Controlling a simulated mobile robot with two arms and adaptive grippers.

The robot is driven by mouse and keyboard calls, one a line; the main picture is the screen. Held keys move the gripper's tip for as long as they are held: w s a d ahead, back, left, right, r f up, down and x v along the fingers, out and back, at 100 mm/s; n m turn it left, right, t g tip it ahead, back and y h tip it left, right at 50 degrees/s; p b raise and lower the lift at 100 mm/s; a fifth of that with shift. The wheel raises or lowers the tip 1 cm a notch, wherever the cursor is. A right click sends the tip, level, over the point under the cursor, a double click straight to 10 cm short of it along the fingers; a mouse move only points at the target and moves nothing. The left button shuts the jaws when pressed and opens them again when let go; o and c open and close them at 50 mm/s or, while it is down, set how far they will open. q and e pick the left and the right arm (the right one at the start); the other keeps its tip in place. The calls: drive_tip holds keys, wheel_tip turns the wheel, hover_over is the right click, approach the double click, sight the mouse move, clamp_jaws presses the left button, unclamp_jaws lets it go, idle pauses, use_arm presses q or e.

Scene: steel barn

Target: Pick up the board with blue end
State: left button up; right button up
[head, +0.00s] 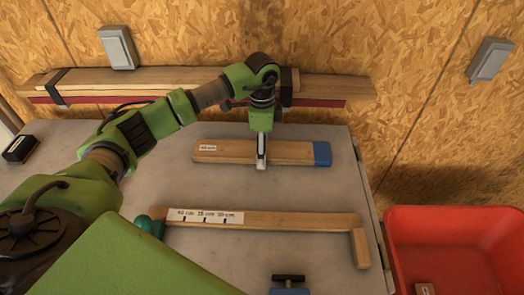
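The board with the blue end (225,151) is a short wooden board lying flat on the grey table. A small white label is at its left end, and its right end (322,153) is blue. My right gripper is not in view.
A longer board with a marked white strip (205,217) lies nearer on the grey table (185,185). Long boards (335,88) lie along the wall behind. A red bin (452,215) stands at the right. A small black box (20,148) sits at the left.

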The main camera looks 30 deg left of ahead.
use_arm(q)
drive_tip(key=c, duration=1.5)
drive_tip(key=shift+r, duration=0.15)
